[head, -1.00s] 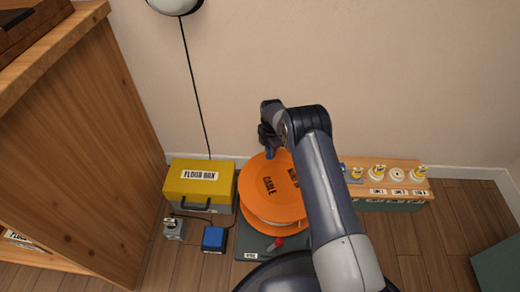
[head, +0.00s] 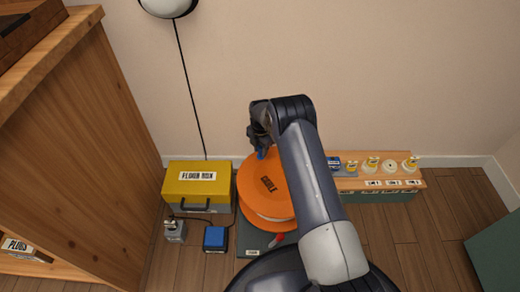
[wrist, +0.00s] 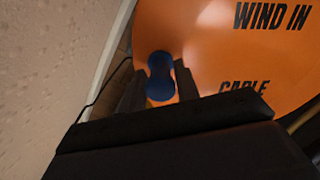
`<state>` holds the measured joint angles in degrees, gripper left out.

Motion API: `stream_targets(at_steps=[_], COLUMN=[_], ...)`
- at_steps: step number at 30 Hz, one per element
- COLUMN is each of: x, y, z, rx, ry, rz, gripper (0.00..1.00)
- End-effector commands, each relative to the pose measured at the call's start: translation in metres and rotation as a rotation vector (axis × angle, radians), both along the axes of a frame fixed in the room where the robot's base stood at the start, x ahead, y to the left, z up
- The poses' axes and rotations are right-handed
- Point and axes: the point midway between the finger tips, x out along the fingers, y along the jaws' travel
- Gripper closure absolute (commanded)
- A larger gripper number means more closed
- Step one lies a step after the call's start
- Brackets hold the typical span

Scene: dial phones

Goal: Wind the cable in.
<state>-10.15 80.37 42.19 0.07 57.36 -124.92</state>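The orange cable reel (head: 262,200) lies flat on a dark grey base (head: 247,241) on the floor. Its top reads CABLE, and in the wrist view the orange disc (wrist: 225,60) also reads WIND IN. A blue knob (head: 262,153) stands near the disc's rim on the wall side. My gripper (head: 260,146) is over it. In the wrist view the blue knob (wrist: 160,72) sits between my two fingers (wrist: 161,88), which close against its sides. My arm hides the right part of the reel.
A yellow floor box (head: 199,178) stands left of the reel, with a small blue box (head: 215,238) and a grey one (head: 175,230) in front. A wooden cabinet (head: 75,160) is at left. A wooden shelf (head: 385,178) with dials stands right, against the wall.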

Motion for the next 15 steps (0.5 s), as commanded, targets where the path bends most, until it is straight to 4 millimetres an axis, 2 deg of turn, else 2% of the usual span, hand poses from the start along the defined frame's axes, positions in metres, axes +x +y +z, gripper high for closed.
stream_targets(at_steps=[4, 11, 15], x=[0.0, 0.0, 0.0], y=[0.0, 0.0, 0.0], z=[0.0, 0.001, 0.014], rx=[0.0, -0.001, -0.001], ry=[0.0, 0.001, -0.001], rz=[0.0, 0.0, 0.001], gripper=[0.58, 0.58, 0.58])
